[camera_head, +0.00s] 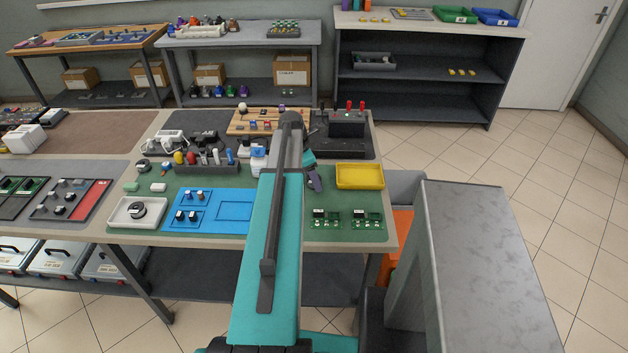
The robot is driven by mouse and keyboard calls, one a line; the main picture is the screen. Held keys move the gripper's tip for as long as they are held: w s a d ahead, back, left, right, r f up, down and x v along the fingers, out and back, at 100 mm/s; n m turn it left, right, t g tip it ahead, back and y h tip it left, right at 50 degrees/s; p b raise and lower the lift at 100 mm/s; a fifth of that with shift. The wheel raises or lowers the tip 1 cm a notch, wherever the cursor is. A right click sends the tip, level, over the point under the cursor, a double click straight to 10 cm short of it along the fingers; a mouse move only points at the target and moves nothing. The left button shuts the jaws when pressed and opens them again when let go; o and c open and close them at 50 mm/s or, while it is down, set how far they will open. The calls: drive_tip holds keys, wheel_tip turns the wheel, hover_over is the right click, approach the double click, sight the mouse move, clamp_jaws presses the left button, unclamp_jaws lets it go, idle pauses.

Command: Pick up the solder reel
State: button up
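A small dark round piece (137,210), which looks like a reel, lies in a white square tray (121,221) at the front left of the green work mat. It is too small to be sure that it is the solder reel. Another dark ring-like piece (144,166) lies on the mat behind the tray. My teal and grey arm stretches over the middle of the bench, to the right of both.
Right of the white tray is a blue tray (235,212) with small dark parts. A rack of upright tools (205,163) stands behind it. A yellow tray (359,176) and small green boards (345,221) lie right of my arm.

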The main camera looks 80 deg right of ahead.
drive_tip(key=c, duration=1.2)
drive_tip(key=shift+r, duration=0.15)
drive_tip(key=shift+r+b, duration=0.65)
drive_tip(key=shift+r, duration=0.75)
drive_tip(key=shift+a+r, duration=0.15)
drive_tip(key=shift+r, duration=0.1)
drive_tip(key=w+a+b, duration=0.1)
drive_tip(key=a, duration=0.4)
drive_tip(key=w+a+r+b, duration=0.1)
drive_tip(key=w+a, duration=0.1)
drive_tip(key=a, duration=0.3)
drive_tip(key=w+a+b, duration=0.1)
drive_tip(key=a, duration=0.4)
drive_tip(key=shift+w+r+b, duration=0.25)
drive_tip(key=shift+w+b, duration=0.1)
drive_tip(key=shift+w, duration=0.05)
